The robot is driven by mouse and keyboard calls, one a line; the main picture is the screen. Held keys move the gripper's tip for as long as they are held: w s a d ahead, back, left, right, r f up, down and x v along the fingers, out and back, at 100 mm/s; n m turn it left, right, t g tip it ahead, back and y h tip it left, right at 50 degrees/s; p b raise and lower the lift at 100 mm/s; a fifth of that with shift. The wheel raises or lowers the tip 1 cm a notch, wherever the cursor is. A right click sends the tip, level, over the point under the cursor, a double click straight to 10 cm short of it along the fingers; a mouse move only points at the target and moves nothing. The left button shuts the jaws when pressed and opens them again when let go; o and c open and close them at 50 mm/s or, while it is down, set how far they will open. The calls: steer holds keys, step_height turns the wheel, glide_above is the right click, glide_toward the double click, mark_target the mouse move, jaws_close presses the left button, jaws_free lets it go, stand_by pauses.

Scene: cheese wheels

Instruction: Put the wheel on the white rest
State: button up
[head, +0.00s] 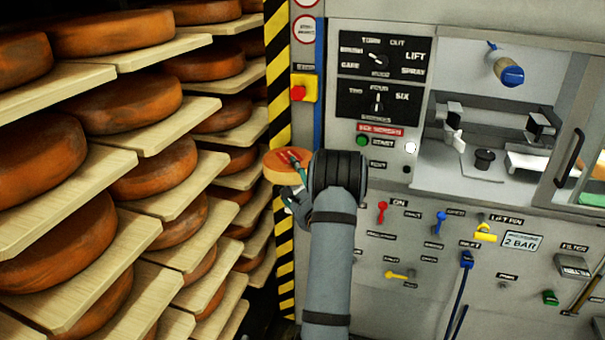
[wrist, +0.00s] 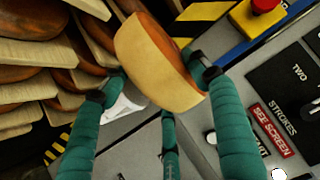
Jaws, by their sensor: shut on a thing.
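A cheese wheel (head: 283,165) with an orange face and pale side is held by my gripper (head: 294,172), in front of the striped post left of the machine. In the wrist view the wheel (wrist: 150,65) is tilted between the teal fingers of my gripper (wrist: 158,78), which are shut on it from both sides; a third finger is below. A white piece (wrist: 125,106) shows just under the wheel in the wrist view. It may be the white rest, but I cannot tell, nor whether the wheel touches it. In the head view I cannot make it out.
Shelves of large brown wheels on pale boards (head: 130,190) fill the left, close to the held wheel. A yellow-black striped post (head: 278,60) and a red stop button (head: 298,92) stand by it. The machine panel (head: 380,75) and its open chamber (head: 490,125) are to the right.

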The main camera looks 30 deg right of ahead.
steer(key=shift+d+f, duration=0.1)
steer(key=shift+f, duration=1.6)
steer(key=o, duration=1.5)
steer(key=shift+f, duration=0.3)
steer(key=o, duration=0.4)
steer(key=shift+o, duration=0.2)
steer(key=shift+s+r, duration=0.1)
steer(key=shift+r, duration=0.1)
steer(key=b, duration=0.4)
glide_toward(296, 189)
steer(key=shift+s+a+r, duration=0.25)
steer(key=shift+s+r, duration=0.05)
steer(key=shift+s, duration=0.4)
steer(key=shift+s+a+r, duration=0.25)
steer(key=shift+s+r, duration=0.05)
steer(key=shift+s, duration=0.45)
steer(key=shift+s+a+r, duration=0.3)
steer(key=shift+s, duration=0.4)
